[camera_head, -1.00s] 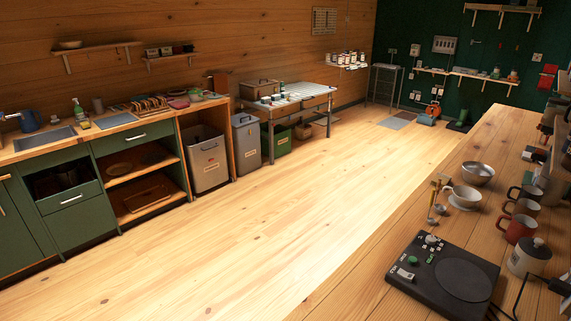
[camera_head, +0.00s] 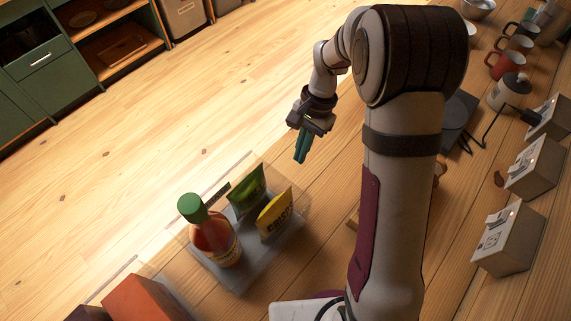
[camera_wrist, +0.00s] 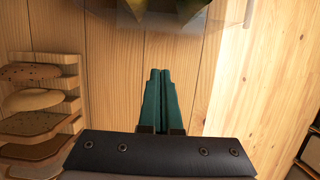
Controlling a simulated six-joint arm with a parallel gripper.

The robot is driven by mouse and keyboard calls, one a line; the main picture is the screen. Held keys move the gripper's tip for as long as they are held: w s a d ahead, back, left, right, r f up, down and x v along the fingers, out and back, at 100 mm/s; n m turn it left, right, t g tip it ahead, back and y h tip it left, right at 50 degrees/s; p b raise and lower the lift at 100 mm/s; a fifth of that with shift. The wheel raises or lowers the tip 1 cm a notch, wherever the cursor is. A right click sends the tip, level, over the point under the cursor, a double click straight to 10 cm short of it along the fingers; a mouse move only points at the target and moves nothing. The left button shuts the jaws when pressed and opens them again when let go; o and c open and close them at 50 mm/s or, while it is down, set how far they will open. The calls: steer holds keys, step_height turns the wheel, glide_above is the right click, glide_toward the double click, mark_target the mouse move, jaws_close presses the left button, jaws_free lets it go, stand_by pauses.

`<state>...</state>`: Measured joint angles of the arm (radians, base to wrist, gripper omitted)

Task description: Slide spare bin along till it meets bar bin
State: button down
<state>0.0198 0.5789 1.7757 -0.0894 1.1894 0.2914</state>
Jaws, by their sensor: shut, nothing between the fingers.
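A clear bin (camera_head: 235,284) stands on the wooden counter at lower centre of the head view. It holds a green-capped sauce bottle (camera_head: 214,236), a green packet (camera_head: 247,192) and a yellow packet (camera_head: 274,214). Part of another clear bin (camera_head: 178,297) shows at lower left, with an orange-red box (camera_head: 142,300) in it. I cannot tell which is the spare bin or the bar bin. My gripper (camera_head: 300,160) is shut and empty, beyond the packet bin and apart from it. In the wrist view its teal fingers (camera_wrist: 160,74) point toward this bin's wall (camera_wrist: 200,48).
Several switch boxes (camera_head: 507,240) and mugs (camera_head: 503,65) stand along the right of the counter.

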steer(key=x, duration=0.4)
steer(key=shift+s+a, duration=0.9)
steer(key=shift+s, duration=0.05)
steer(key=shift+s+a, duration=0.5)
steer(key=shift+s, duration=0.05)
steer(key=s+a, duration=0.5)
steer(key=shift+s+a, duration=0.3)
